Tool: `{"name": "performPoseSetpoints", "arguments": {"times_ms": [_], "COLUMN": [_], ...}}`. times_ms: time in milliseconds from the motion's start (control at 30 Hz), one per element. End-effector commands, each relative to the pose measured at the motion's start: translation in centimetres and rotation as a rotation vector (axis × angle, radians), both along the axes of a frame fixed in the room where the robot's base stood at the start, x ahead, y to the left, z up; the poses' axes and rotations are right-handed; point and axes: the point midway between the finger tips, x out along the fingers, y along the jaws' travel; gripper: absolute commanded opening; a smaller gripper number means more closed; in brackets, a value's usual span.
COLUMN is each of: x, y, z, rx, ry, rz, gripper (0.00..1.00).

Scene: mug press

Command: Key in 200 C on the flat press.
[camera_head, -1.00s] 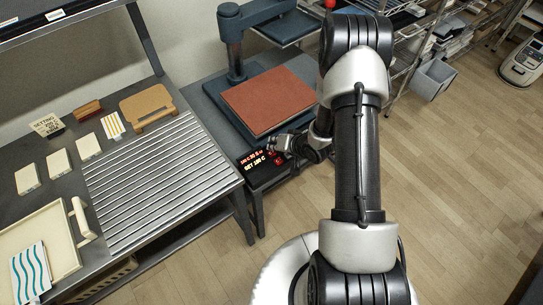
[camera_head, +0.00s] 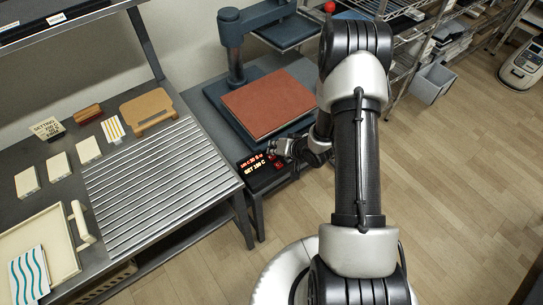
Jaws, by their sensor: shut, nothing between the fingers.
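The flat press stands on a dark stand at the back centre, with a reddish-brown pad (camera_head: 265,103) on its bed and its upper plate swung to the back (camera_head: 289,31). Its control panel (camera_head: 259,171) is at the front corner of the stand. The panel has a lit display with an upper red line too small to read surely and a lower line that seems to read SET 180 C. Red keys are beside the display. My gripper (camera_head: 277,150) is shut and empty, just above the panel's right side by the keys. Whether it touches a key cannot be told.
A grey bench on the left has a slatted metal area (camera_head: 160,181), a cream tray (camera_head: 40,240), several white blocks, a tan stand (camera_head: 147,108) and a small sign (camera_head: 47,128). Wire shelves are behind my arm.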

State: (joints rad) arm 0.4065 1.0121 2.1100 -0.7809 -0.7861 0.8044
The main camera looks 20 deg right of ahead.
Motion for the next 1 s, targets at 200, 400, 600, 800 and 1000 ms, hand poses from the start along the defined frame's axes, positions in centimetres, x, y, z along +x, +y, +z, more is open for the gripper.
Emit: {"name": "performPoseSetpoints", "arguments": {"times_ms": [200,400,600,800,1000], "x": [0.00,-0.01,0.00,0.01,0.01], "y": [0.00,0.00,0.00,0.00,0.00], "z": [0.00,-0.09,-0.79,-0.85,-0.87], "rx": [0.000,0.000,0.000,0.000,0.000], "ry": [0.000,0.000,0.000,0.000,0.000], "rz": [0.000,0.000,0.000,0.000,0.000], "gripper": [0.00,0.00,0.00,0.00,0.00]}}
